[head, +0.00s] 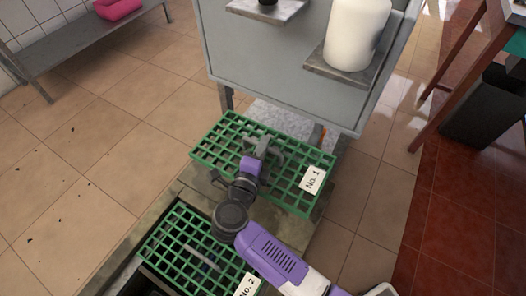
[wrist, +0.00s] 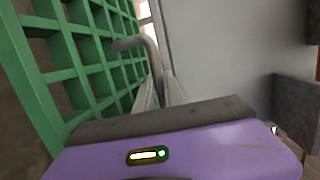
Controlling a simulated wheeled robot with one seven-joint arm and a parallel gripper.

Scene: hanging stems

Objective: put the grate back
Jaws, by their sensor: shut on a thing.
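The green grate labelled No. 1 (head: 228,143) is in the middle of the head view, in front of the grey cabinet. My gripper (head: 262,146) is over its middle and shut on its grey handle. In the wrist view the green bars of this grate (wrist: 80,82) fill the left side, and the curved grey handle (wrist: 140,44) rises between the fingers (wrist: 158,92). A second green grate labelled No. 2 (head: 180,238) lies at the lower left, with a grey bar on it. I cannot tell how high grate No. 1 is above the floor.
A stone-edged channel (head: 128,272) runs at the lower left, with a dark gap beside grate No. 2. The grey cabinet (head: 270,75) stands behind grate No. 1, with a white cylinder (head: 356,35) on its shelf. Tiled floor (head: 110,130) at left is clear.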

